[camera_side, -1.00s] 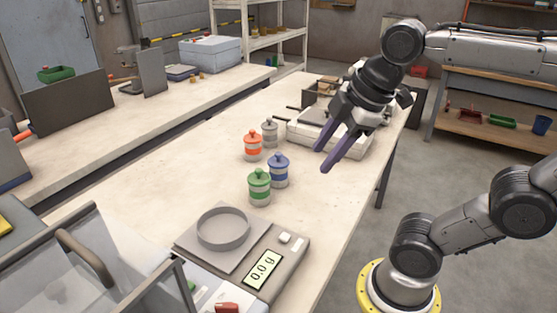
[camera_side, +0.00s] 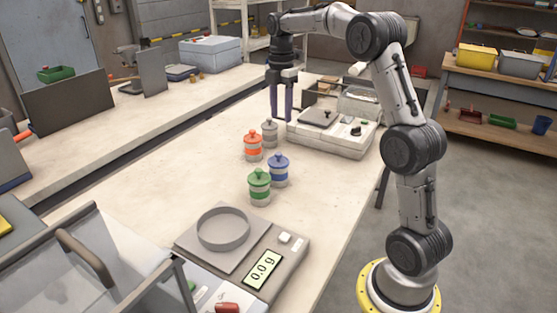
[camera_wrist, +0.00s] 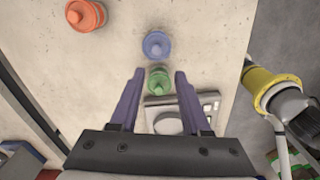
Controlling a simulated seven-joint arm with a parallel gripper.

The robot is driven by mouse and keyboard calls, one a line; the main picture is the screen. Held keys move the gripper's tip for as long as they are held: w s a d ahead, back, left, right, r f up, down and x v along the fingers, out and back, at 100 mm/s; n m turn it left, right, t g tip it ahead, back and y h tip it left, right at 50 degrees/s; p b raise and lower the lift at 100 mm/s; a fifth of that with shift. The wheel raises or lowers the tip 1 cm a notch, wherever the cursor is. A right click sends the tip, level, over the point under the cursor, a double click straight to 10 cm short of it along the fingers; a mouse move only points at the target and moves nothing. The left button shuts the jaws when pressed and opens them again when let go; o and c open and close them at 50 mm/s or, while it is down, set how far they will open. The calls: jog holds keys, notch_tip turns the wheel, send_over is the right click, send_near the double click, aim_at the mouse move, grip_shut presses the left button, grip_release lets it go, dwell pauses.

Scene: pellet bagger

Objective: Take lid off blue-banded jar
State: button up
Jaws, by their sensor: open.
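The blue-banded jar (camera_side: 278,175) stands upright on the bench with its blue knobbed lid (camera_side: 278,161) on. In the wrist view the blue lid (camera_wrist: 157,44) shows from above, beyond the fingertips. My gripper (camera_side: 281,119) points down with its two purple fingers apart and nothing between them. In the side view it is above and behind the blue-banded jar, close to the grey jar in the picture. In the wrist view my gripper (camera_wrist: 160,73) frames the green jar (camera_wrist: 159,80), which is lower down.
The green jar (camera_side: 259,188) is just in front of the blue one. An orange jar (camera_side: 253,147) and a grey jar (camera_side: 269,134) stand behind it. A scale (camera_side: 208,262) is in front, and a white machine (camera_side: 320,140) is at back right. Bench right of the jars is clear.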

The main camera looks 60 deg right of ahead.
send_over(279, 153)
jog(key=f, duration=0.8)
jog(key=shift+s+f, duration=0.15)
jog(key=shift+s, duration=0.25)
jog(key=shift+w+f, duration=0.2)
jog(key=shift+f, duration=1.15)
jog(key=shift+w+f, duration=0.2)
jog(key=shift+f, duration=1.1)
grip_shut()
